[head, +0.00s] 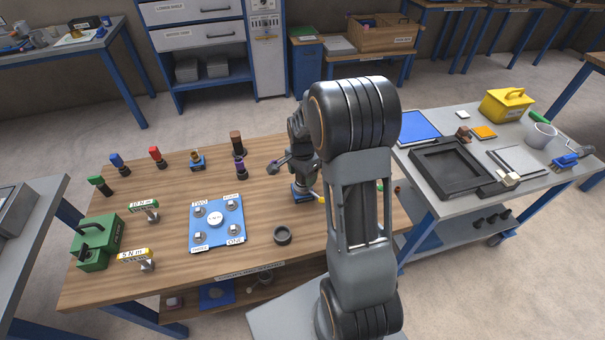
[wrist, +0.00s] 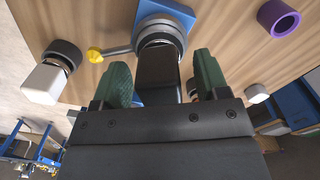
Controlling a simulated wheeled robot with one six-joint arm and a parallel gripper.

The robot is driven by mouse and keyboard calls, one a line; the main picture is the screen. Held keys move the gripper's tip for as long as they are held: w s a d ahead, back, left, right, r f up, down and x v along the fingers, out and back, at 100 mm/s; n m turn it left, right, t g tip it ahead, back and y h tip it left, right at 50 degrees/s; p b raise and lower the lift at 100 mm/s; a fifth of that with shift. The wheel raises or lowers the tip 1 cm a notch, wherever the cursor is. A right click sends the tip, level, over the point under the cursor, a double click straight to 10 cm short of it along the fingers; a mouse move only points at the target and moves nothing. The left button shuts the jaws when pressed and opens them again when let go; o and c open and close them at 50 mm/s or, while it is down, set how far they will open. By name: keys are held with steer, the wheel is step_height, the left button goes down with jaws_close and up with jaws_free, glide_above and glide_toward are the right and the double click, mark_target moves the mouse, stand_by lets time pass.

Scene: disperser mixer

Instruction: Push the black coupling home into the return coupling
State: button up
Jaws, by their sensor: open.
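A black block-shaped part, apparently the black coupling (wrist: 157,66), stands between my gripper's fingers in the wrist view. My gripper (wrist: 160,80) is open, with a green pad on each side of the part and gaps visible. Beyond the part is a round grey fitting (wrist: 158,27) on a blue base (wrist: 183,13), apparently the return coupling. Its lever ends in a yellow knob (wrist: 94,55). The black part lines up with the fitting; I cannot tell how deep it sits. In the head view the blue base (head: 303,192) shows on the wooden table, and my arm hides much around it.
A purple ring (wrist: 279,18) and a white-and-black part (wrist: 45,82) flank the fitting. Several coloured-top parts stand at the back left. A grey side table (head: 470,200) stands right.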

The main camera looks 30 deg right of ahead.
steer(key=shift+r, duration=0.1)
step_height(320, 180, up, 14)
stand_by(0.5)
steer(key=shift+f, duration=0.2)
stand_by(0.5)
steer(key=n, duration=0.1)
steer(key=s+f+n, duration=0.1)
steer(key=n, duration=0.1)
steer(key=s+f+n, duration=0.1)
steer(key=shift+a+n, duration=0.3)
steer(key=shift+a, duration=0.05)
steer(key=s+a+r+n+t, duration=0.2)
steer(key=s+a+n, duration=0.2)
steer(key=s, duration=0.3)
steer(key=s+a+r+n+t, duration=0.1)
steer(key=s+a+n+t, duration=0.1)
steer(key=s+a+n, duration=0.2)
steer(key=shift+s+a+r+n, duration=0.35)
steer(key=shift+s+n, duration=0.45)
steer(key=shift+s, duration=0.7)
